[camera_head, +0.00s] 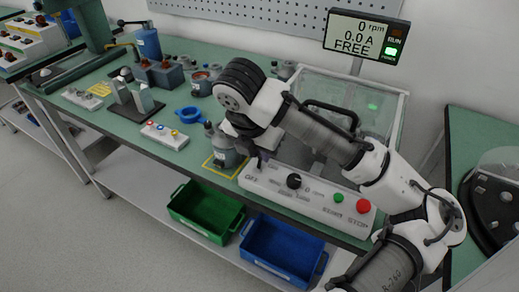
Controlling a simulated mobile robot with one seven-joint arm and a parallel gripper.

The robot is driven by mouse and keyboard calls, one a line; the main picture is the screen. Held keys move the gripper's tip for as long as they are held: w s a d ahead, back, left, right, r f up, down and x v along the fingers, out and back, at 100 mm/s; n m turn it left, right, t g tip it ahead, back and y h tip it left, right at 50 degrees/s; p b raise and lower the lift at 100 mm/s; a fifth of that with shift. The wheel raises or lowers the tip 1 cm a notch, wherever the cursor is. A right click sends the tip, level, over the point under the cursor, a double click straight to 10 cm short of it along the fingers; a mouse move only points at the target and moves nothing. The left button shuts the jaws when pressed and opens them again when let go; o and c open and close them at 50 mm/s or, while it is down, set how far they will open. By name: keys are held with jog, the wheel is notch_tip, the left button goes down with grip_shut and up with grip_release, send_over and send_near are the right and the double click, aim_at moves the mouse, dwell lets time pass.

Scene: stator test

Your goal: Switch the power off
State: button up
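A white control box (318,205) sits at the front edge of the green bench. It carries a black knob (294,181), a green button (338,197) and a red button (363,207) by the word STOP. OFF is printed at its left end, where my gripper (257,160) hangs low and hides what is there. Contact and finger opening cannot be made out. The display (362,38) above reads 0 rpm, 0.0 A and FREE. Its lower green lamp (391,52) is lit; the lamp beside RUN looks dim red.
A clear guard box (385,105) stands behind the control box, under my arm. A grey motor-like part (226,158) stands on a yellow-marked patch just left of my gripper. A white button box (165,135) lies farther left. Green (205,212) and blue (283,250) bins sit below.

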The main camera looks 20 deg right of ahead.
jog(key=shift+a, duration=0.1)
dwell(0.3)
jog(key=shift+s+a+p, duration=0.55)
jog(key=shift+s+a, duration=0.35)
jog(key=shift+a, duration=0.15)
jog(key=o, duration=0.4)
jog(key=shift+o, duration=0.2)
jog(key=p+v, duration=0.6)
